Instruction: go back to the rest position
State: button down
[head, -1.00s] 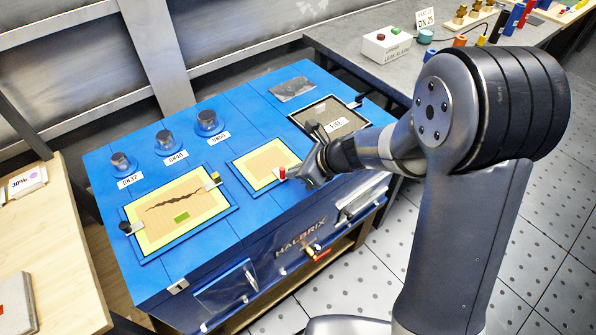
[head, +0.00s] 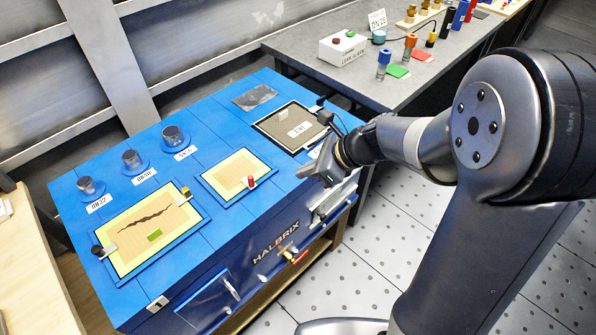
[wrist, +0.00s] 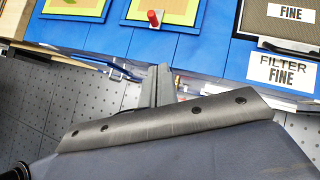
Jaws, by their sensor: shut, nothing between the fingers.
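My gripper (head: 312,172) is over the front right edge of the blue cabinet (head: 140,188) in the head view. Its fingers (wrist: 157,84) look closed together with nothing between them in the wrist view. The small yellow-framed panel with a red knob (head: 250,182) lies just left of my gripper, apart from it. The dark filter panel (head: 283,122) with a FINE label lies behind it; its corner also shows in the wrist view (wrist: 285,22).
A large yellow-framed panel with a dark crack (head: 150,228) and several grey round caps (head: 131,160) are on the cabinet top. A grey bench (head: 400,82) with a white button box (head: 342,47) stands behind right. A wooden table (head: 35,275) is at left. Perforated floor (head: 390,230) is clear at right.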

dwell(0.3)
jog(key=b+x, duration=0.1)
jog(key=x, duration=0.8)
jog(key=shift+f, duration=0.1)
jog(key=shift+s+a+f+b, duration=0.2)
jog(key=shift+a+b, duration=0.1)
jog(key=shift+a, duration=0.3)
jog(key=shift+s+a+f+b, duration=0.2)
jog(key=shift+a+b, duration=0.1)
jog(key=shift+a, duration=0.35)
jog(key=shift+s+d+r, duration=0.15)
jog(key=shift+d+r, duration=0.05)
jog(key=shift+d, duration=0.05)
